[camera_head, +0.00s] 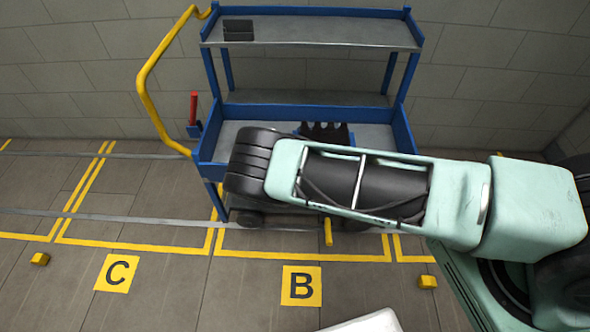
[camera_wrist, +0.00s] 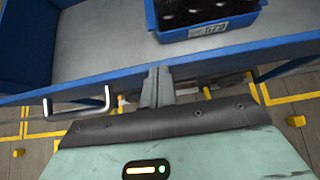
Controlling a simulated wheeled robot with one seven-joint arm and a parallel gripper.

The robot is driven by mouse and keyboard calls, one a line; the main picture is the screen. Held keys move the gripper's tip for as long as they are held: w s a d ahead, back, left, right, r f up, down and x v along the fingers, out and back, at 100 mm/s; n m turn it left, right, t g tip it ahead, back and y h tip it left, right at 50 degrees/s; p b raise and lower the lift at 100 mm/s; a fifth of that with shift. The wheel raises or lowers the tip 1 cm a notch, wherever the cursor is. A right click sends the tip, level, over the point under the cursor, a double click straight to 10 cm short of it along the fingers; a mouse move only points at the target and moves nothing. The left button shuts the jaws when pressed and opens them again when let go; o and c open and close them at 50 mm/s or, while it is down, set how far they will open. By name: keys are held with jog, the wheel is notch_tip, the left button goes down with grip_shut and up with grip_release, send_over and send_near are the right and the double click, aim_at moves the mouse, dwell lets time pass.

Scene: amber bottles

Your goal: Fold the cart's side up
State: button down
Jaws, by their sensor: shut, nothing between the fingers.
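The blue cart (camera_head: 312,43) with grey shelves stands against the wall, a yellow push handle (camera_head: 148,88) at its left. My arm covers most of the front of its lower tray in the head view, and my gripper is hidden there. In the wrist view my gripper's grey fingers (camera_wrist: 158,76) are together and empty, at the tray's blue front edge (camera_wrist: 100,83); whether they touch it I cannot tell. A pale U-shaped bar (camera_wrist: 78,114) shows left of the fingers, below that edge. How the side hangs is unclear.
A blue bin (camera_wrist: 207,31) of dark bottles sits on the grey tray. A black box (camera_head: 238,30) is on the top shelf. A red-handled part (camera_head: 194,108) stands at the cart's left. A yellow lever (camera_head: 328,232) sticks out low in front.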

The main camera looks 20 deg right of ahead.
jog(key=shift+w+d+r+p, duration=0.15)
jog(key=shift+w+d+p, duration=0.05)
jog(key=shift+w+p, duration=0.3)
jog(key=shift+w+d+r+p, duration=0.15)
jog(key=shift+w+p, duration=0.25)
jog(key=shift+w, duration=0.1)
